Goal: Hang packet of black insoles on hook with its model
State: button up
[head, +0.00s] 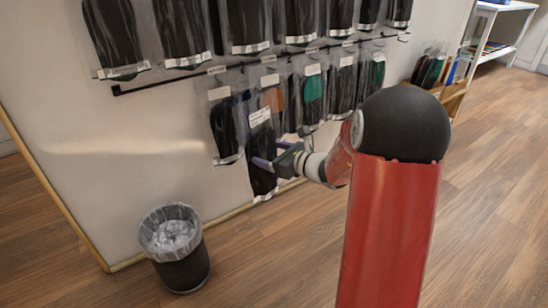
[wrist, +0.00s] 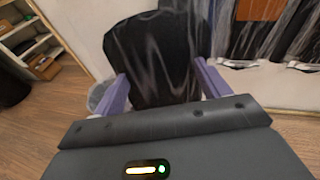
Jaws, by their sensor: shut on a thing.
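My gripper (head: 268,164) has purple fingers and is shut on a clear packet of black insoles (head: 262,178). The packet hangs upright with its white label (head: 260,117) at the top, in front of the lower row of hanging packets. In the wrist view the black packet (wrist: 155,55) fills the space between the purple fingers of my gripper (wrist: 163,82). A black rail (head: 150,86) on the white wall carries the lower row. Its leftmost packet of black insoles (head: 224,125) hangs just left of the held one. The hook ends behind the held packet are hidden.
An upper row of black insole packets (head: 180,30) hangs above. Packets with orange (head: 273,98) and green (head: 313,88) insoles hang in the lower row. A lined waste bin (head: 182,272) stands below left. The rail's left end is bare.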

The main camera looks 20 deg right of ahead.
jog(key=shift+w+a+p, duration=0.2)
jog(key=shift+w+a, duration=0.15)
jog(key=shift+w, duration=0.7)
jog(key=shift+w+a+p, duration=0.25)
jog(key=shift+w+a, duration=0.1)
jog(key=shift+w, duration=0.65)
jog(key=shift+w+a+p, duration=0.2)
jog(key=shift+w+a, duration=0.15)
jog(key=shift+w, duration=0.7)
